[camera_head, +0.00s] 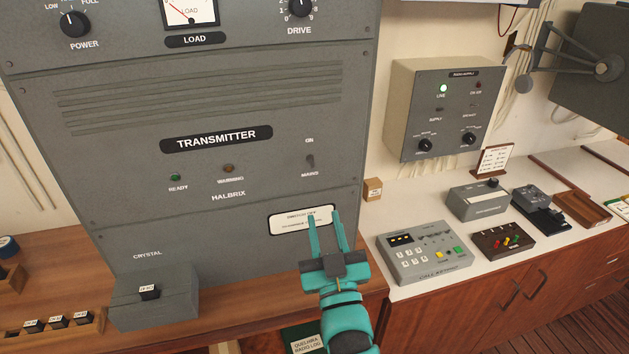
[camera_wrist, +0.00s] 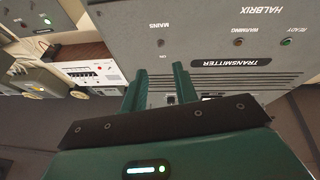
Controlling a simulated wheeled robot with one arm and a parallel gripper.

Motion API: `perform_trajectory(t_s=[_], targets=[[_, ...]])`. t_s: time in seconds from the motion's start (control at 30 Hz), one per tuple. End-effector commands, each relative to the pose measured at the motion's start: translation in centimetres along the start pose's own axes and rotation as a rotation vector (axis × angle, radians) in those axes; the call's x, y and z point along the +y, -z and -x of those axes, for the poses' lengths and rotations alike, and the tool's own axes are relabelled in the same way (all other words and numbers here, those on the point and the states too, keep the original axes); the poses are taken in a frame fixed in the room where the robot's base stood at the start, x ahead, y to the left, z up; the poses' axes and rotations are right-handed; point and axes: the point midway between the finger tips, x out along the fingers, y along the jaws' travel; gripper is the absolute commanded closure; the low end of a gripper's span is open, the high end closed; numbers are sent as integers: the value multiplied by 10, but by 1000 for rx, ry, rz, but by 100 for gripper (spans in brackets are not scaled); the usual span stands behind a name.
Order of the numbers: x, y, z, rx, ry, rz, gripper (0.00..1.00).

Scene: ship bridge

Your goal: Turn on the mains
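The grey transmitter panel (camera_head: 260,200) fills the left and middle of the head view and also shows upside down in the wrist view (camera_wrist: 215,55). Its small mains switch (camera_head: 310,162) sits between the ON label above and the MAINS label below. I cannot tell for sure which way its lever points. My teal gripper (camera_head: 323,212) is open and empty, below the switch and in front of the white notice card (camera_head: 290,219). In the wrist view the fingers (camera_wrist: 160,68) stand apart, pointing at the panel near the ON label. The gripper is not visibly touching the switch.
A crystal box (camera_head: 155,297) juts out at lower left. A grey keypad unit (camera_head: 424,252) stands on the right counter. A wall-mounted supply box (camera_head: 432,108) has a lit green lamp.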

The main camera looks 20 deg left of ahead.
Motion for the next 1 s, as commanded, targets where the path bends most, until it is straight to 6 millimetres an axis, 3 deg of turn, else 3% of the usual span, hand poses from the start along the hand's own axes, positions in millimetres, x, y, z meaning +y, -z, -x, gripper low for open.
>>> perform_trajectory(t_s=[0.1,0.5,0.7,1.0], targets=[[1,5,-25,-2,-1,-1,71],[1,4,-90,-3,-1,-1,71],[1,4,-105,1,-1,-1,71],[0,1,-109,-1,0,-1,71]])
